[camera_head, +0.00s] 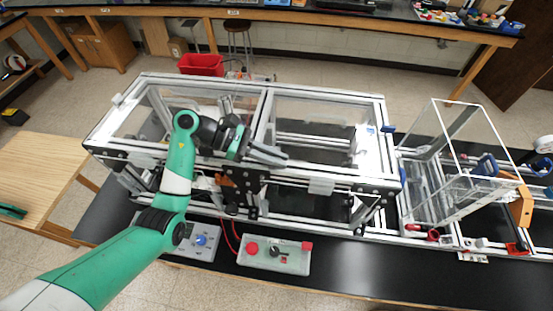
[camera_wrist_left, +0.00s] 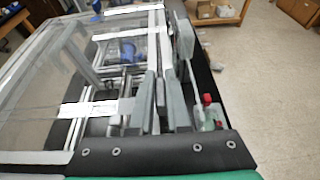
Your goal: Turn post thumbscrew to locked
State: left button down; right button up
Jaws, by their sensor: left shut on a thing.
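My left gripper (camera_head: 268,153) reaches in from the left, above the middle crossbar of the aluminium extrusion frame (camera_head: 325,94). In the left wrist view its grey fingers (camera_wrist_left: 161,104) point away over the frame's rails, close together. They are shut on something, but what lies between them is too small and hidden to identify. I cannot make out the post thumbscrew or its setting in either view. My right gripper is not in view.
Clear panels cover the frame's top. A control box with a red button (camera_head: 252,247) and a box with a blue knob (camera_head: 201,240) stand in front. A clear open enclosure (camera_head: 456,160) and an orange bracket (camera_head: 521,207) are at right. Black bench top is clear at front right.

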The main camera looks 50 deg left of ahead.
pick_arm(q)
jog(key=c, duration=0.9)
grip_release()
jog(key=b+v, duration=0.2)
jog(key=v, duration=0.9)
jog(key=shift+s+a+r, duration=0.15)
jog(key=shift+a+r, duration=0.05)
jog(key=shift+a, duration=0.1)
